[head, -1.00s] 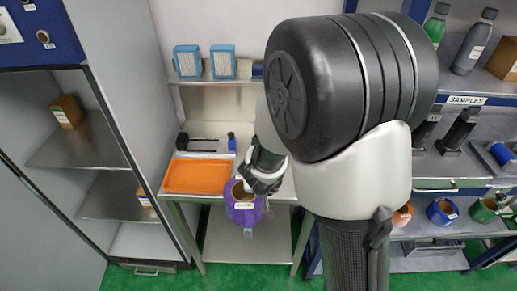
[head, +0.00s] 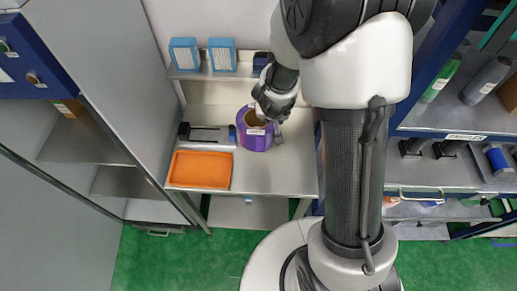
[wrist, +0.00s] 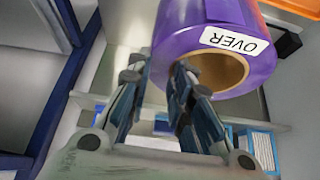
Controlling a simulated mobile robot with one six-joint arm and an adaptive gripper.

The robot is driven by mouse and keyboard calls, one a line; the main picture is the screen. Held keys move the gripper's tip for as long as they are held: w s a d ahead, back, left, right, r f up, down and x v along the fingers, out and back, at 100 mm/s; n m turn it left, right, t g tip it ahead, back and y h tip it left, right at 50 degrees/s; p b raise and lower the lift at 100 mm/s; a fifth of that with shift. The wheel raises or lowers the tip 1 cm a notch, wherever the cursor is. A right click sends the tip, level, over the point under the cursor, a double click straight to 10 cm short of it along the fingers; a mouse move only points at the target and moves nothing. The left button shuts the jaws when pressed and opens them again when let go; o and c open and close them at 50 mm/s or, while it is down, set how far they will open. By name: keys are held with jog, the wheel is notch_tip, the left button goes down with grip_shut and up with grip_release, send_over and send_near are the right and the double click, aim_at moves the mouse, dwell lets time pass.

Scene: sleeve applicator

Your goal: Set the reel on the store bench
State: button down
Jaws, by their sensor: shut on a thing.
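The purple reel (head: 256,138) has a brown core and a white label. It is over the steel bench (head: 280,178), right of the orange tray; I cannot tell whether it touches the top. In the wrist view the reel (wrist: 190,15) shows its label reading "OVER" and its open core. My gripper (head: 265,112) is shut on the reel's rim, at its upper right. In the wrist view my gripper (wrist: 160,78) has one finger at the core opening and the other outside the wall.
The orange tray (head: 200,171) fills the bench's front left, with a dark tool (head: 206,136) behind it. Blue-and-white boxes (head: 184,54) stand on the shelf above. The bench's front right is clear. Open cabinet shelves stand at left, a blue rack at right.

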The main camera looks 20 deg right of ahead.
jog(key=shift+w, duration=0.2)
notch_tip(320, 180, down, 20)
jog(key=b, duration=1.5)
jog(key=shift+r+b, duration=0.25)
jog(key=shift+b, duration=0.1)
jog(key=c, duration=1.9)
grip_release()
jog(key=shift+s+f, duration=0.1)
jog(key=shift+f, duration=0.15)
jog(key=o, duration=0.5)
jog(key=shift+c, duration=0.2)
jog(key=shift+r, duration=0.1)
